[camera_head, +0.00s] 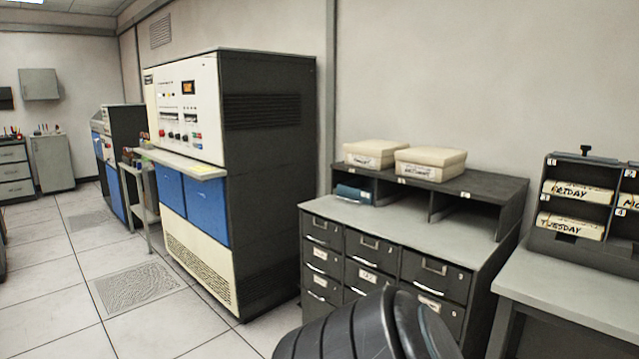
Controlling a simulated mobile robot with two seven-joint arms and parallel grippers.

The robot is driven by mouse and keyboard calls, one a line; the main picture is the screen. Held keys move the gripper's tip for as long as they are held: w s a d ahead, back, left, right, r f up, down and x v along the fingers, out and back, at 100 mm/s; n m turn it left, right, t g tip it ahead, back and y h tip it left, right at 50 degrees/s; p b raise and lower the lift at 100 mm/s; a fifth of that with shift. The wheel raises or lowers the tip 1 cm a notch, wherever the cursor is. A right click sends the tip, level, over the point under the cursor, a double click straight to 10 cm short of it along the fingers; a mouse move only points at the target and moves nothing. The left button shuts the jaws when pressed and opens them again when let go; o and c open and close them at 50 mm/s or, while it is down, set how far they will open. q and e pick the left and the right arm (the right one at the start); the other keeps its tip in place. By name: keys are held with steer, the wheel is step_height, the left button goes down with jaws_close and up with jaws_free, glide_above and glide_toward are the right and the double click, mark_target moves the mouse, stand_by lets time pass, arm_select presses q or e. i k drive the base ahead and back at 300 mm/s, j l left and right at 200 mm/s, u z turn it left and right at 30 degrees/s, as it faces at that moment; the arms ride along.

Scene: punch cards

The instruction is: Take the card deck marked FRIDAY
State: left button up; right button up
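The card deck marked FRIDAY (578,192) is a cream block lying in the upper left compartment of a dark rack (566,160) at the right edge. A deck marked TUESDAY (571,227) lies in the compartment below it. Another deck (629,201), its label cut off after "MO", lies to the right. Two more cream decks, a left one (375,153) and a right one (430,163), sit on top of the dark cabinet shelf; I cannot read their labels for sure. Neither of my grippers is in view.
A drawer cabinet (372,247) with a grey top stands at centre right, with a blue item (354,193) in its shelf. The rack stands on a grey table (560,285). A large computer cabinet (262,170) stands left of centre. Tiled floor (90,330) is clear at the left.

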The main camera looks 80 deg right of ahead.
mark_target(557, 186)
steer(key=z, duration=4.05)
